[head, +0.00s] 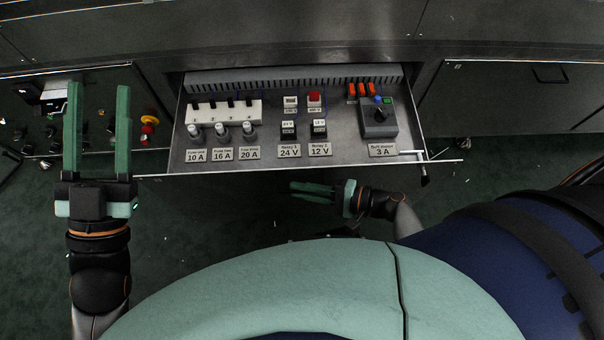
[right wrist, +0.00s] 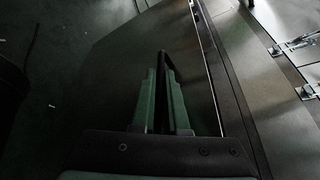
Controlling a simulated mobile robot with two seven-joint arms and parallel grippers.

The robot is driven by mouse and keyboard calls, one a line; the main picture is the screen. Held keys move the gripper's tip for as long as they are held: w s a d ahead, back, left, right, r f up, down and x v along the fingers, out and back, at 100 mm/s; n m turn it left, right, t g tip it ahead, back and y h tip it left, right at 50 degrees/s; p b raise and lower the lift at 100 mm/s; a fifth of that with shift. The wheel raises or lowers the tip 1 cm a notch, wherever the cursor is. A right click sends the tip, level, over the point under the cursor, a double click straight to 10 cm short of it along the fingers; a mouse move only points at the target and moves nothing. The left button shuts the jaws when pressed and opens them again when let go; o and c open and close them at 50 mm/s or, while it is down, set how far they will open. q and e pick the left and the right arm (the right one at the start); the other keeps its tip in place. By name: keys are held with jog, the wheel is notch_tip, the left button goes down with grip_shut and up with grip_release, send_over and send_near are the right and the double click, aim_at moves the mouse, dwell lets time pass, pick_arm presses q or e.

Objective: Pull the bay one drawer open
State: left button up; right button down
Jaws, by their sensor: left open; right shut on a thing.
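The middle drawer (head: 345,150) stands pulled out from the grey cabinet, its inside in view. Which bay it belongs to I cannot read. It holds fuses, relays and a grey motor block (head: 378,118) above small labels. My right gripper (head: 315,190) is just below its front edge in the head view. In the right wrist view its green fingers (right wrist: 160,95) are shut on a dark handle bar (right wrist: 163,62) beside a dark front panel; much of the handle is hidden. My left gripper (head: 96,130) is open and empty, pointing up at the drawer's left.
A second tray or drawer (head: 105,138) with a red button (head: 149,121) lies to the left, partly behind my left gripper. A closed front with a handle (head: 549,73) is at the right. A small lever (head: 423,170) sticks out at the middle drawer's front right corner.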

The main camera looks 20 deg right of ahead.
pick_arm(q)
jog(key=shift+w+f, duration=0.2)
jog(key=shift+f, duration=0.25)
pick_arm(e)
jog(key=shift+s, duration=0.3)
jog(key=c, duration=0.9)
grip_release()
pick_arm(q)
jog(key=shift+s+d, duration=0.1)
